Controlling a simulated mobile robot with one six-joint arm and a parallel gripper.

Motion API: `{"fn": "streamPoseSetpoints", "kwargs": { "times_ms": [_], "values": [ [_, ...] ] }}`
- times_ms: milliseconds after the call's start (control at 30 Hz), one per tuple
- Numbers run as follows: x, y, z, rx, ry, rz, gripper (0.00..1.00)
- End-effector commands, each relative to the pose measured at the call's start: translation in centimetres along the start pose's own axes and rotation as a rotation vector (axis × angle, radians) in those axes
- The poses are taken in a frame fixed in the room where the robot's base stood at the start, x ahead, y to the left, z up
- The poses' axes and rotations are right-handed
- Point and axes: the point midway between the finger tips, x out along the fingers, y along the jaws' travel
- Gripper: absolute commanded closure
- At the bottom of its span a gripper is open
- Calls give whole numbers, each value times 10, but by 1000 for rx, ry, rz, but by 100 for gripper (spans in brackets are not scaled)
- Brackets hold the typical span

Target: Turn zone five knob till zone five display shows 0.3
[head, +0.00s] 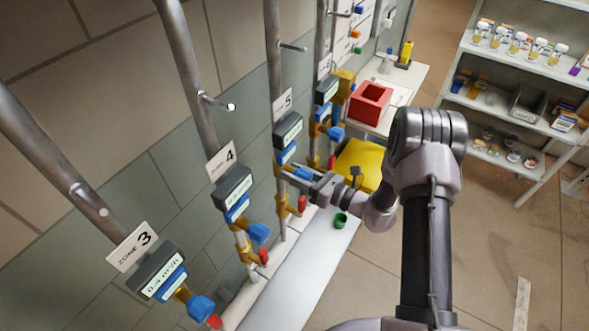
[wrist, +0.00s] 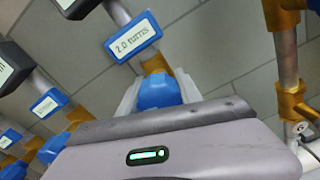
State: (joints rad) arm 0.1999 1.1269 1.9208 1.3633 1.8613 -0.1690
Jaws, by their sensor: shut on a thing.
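The zone five sign (head: 283,104) hangs on its pipe, with the dark zone five display (head: 288,130) below it. The display's reading is too small to tell in the head view. A blue-framed counter (head: 286,153) sits under it; in the wrist view the counter (wrist: 133,37) reads 2.0 turns. My gripper (head: 294,170) reaches in from the right just below this counter. In the wrist view its pale fingers stand on both sides of the blue zone five knob (wrist: 160,93), shut on it.
Zone four's display (head: 233,187) and blue knob (head: 259,233), and zone three's display (head: 156,267), stand nearer at the left. A red bin (head: 370,102) and a yellow item (head: 358,163) are behind my arm. A green cup (head: 340,220) stands on the bench (head: 297,285). Shelves (head: 520,60) stand far right.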

Motion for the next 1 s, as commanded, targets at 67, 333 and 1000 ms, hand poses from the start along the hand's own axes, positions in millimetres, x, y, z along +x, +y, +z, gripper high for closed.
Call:
{"fn": "streamPoseSetpoints", "kwargs": {
  "times_ms": [67, 333, 1000],
  "values": [
    [0, 0, 1, 43, 0, 0, 99],
    [0, 0, 0, 52, 0, 0, 57],
    [-53, -1, 2, 51, -2, -6, 38]
  ]
}}
